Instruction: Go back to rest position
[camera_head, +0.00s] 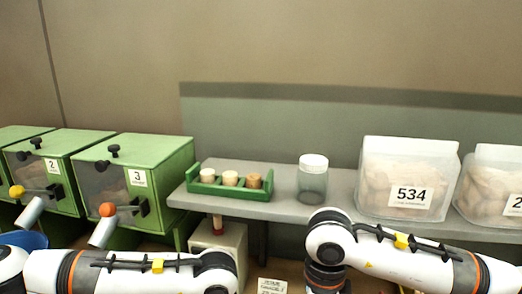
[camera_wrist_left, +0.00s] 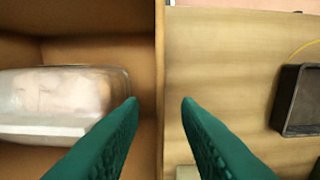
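My left gripper (camera_wrist_left: 159,101) shows in the left wrist view as two green ridged fingers. They are spread wide apart with nothing between them. It hangs above a brown box's dividing wall or edge. In the head view both of my arms cross the bottom of the picture, and neither gripper shows there. My right gripper is out of view. Three cork stoppers (camera_head: 230,178) stand in a green rack (camera_head: 204,189) on the grey shelf (camera_head: 285,205); the rightmost is darker.
A lidded jar (camera_head: 313,185) and clear bins, one labelled 534 (camera_head: 410,154), stand on the shelf. Green boxes (camera_head: 147,151) with chutes stand left. In the left wrist view, a clear package (camera_wrist_left: 62,95) lies in a brown compartment; a dark tray (camera_wrist_left: 300,98) sits right.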

